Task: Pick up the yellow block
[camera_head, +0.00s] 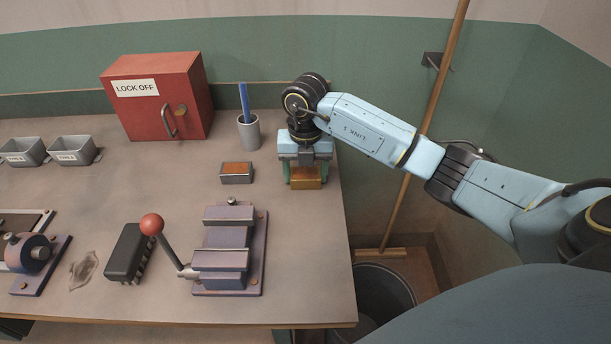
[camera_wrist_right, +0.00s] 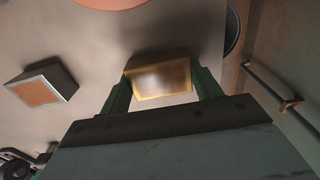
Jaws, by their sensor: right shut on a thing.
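My left gripper is not in view.
A small grey box with an orange top (camera_head: 237,172) stands left of the block. A cup with a blue stick (camera_head: 249,133), a red lock-off box (camera_head: 160,95), two grey hoppers (camera_head: 73,149) and a vise-like machine (camera_head: 229,250) also stand on the workbench (camera_head: 310,260). A bin (camera_head: 388,290) is beyond the right edge.

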